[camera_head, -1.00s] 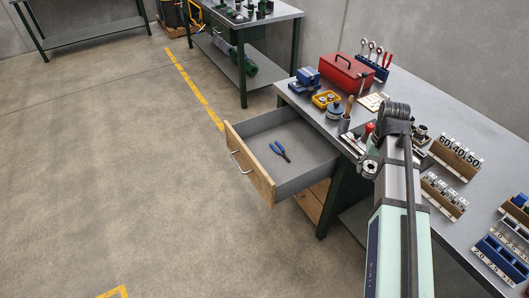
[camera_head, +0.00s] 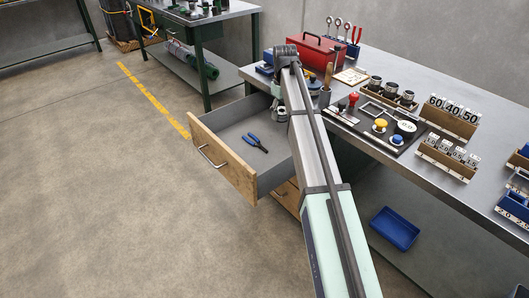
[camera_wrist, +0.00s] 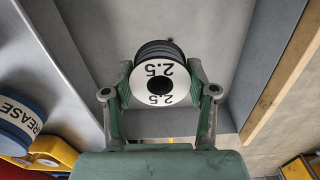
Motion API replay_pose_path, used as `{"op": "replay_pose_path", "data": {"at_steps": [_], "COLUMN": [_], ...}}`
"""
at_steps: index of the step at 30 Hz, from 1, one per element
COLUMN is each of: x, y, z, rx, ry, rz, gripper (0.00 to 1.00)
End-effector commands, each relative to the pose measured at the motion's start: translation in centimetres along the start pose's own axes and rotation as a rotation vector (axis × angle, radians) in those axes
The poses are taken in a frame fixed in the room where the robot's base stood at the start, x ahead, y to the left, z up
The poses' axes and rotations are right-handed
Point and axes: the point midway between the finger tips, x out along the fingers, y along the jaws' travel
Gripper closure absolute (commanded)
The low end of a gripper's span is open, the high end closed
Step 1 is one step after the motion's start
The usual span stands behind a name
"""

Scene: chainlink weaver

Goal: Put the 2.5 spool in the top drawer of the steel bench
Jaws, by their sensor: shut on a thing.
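The 2.5 spool (camera_wrist: 151,69) is a dark reel with a white round face marked 2.5, seen in the wrist view. My gripper (camera_wrist: 160,84) is shut on it, with a green finger on each side. The top drawer (camera_head: 218,160) of the steel bench (camera_head: 343,128) is pulled open, with a grey inside and a wooden front. In the head view my gripper (camera_head: 280,113) is over the back right part of the drawer; the spool cannot be made out there. In the wrist view the drawer's grey floor (camera_wrist: 222,25) lies behind the spool, which appears held above it.
Blue-handled pliers (camera_head: 254,143) lie in the drawer. A red toolbox (camera_head: 316,52), a sorting board (camera_head: 385,128) and labelled racks (camera_head: 450,118) stand on the bench. A grease tin (camera_wrist: 18,122) is beside the drawer in the wrist view. Floor left of the drawer is clear.

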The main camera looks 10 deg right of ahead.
Motion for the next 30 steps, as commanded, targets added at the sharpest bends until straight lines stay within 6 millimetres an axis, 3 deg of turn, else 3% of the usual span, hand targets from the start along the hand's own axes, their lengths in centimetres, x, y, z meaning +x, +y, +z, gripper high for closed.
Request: {"op": "replay_pose_path", "data": {"at_steps": [3, 8, 24, 30], "x": [0.9, 2.3, 14.3, 16.4], "y": [0.8, 1.0, 0.9, 0.9], "z": [-1.5, -1.8, -1.6, -1.7], "rx": [-0.040, -0.062, -0.060, -0.060], "ry": [-0.002, -0.003, -0.004, -0.002], "rz": [-0.001, -0.002, -0.002, -0.001], "gripper": [0.93, 0.93, 0.93, 0.93]}}
